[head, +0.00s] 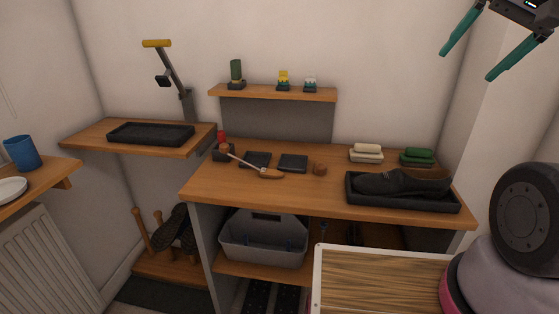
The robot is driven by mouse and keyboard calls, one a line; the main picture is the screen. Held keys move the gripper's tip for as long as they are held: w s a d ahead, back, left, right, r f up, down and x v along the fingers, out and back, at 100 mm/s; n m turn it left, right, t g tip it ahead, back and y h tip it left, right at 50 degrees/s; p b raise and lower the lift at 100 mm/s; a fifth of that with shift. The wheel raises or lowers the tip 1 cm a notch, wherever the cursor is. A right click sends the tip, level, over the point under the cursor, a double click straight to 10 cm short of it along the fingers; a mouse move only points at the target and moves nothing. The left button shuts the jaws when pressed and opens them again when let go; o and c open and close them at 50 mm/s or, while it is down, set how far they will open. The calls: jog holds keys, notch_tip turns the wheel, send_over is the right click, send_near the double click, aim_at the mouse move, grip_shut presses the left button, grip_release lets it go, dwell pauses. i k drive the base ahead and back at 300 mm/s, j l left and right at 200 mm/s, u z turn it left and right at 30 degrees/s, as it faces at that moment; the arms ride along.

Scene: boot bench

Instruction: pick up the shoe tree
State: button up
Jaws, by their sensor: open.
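The shoe tree (270,173) lies on the wooden bench top (330,194), left of the middle. It has a wooden toe piece at its right end, a thin pale rod, and a brown knob at its left end by a small dark block. My gripper (467,65) is at the top right, high above the bench and far from the shoe tree. Its two teal fingers are spread apart with nothing between them.
A black shoe (400,183) lies in a black tray (410,204) on the bench's right. Two brushes (366,154) (417,157) stand behind. Two dark pads (293,163) and a small brown piece (319,169) are near the shoe tree. A narrow shelf (270,94) overhangs the back.

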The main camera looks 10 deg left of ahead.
aim_at(320, 169)
jog(key=i+j, duration=0.1)
jog(key=j, duration=0.25)
jog(key=i+j, duration=0.1)
jog(key=j, duration=0.25)
jog(key=i+j, duration=0.1)
jog(key=j, duration=0.65)
jog(key=i, duration=0.05)
